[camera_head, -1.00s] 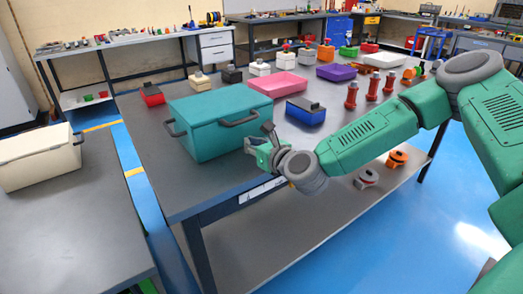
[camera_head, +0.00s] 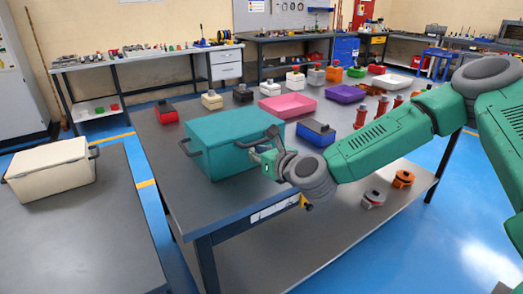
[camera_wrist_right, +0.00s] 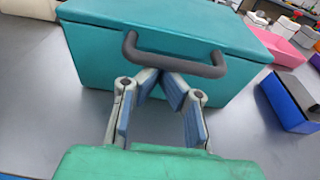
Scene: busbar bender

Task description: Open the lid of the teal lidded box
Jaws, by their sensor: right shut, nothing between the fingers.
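The teal lidded box (camera_head: 215,146) stands on the grey workbench with its lid (camera_head: 232,122) down. It has dark handles on two sides. The handle (camera_wrist_right: 172,62) facing my right gripper shows clearly in the right wrist view. My right gripper (camera_head: 262,151) is at that side of the box. In the right wrist view the fingertips (camera_wrist_right: 161,80) meet just below and behind the handle bar, with nothing between them. I cannot tell whether they touch the handle or box. My left gripper is not in view.
A blue box with a dark top (camera_head: 316,133) and a pink tray (camera_head: 287,104) stand right of the teal box. A red box (camera_head: 166,112) is behind it. A cream box (camera_head: 50,168) is on the left table. Bare bench top (camera_head: 170,170) lies left of the teal box.

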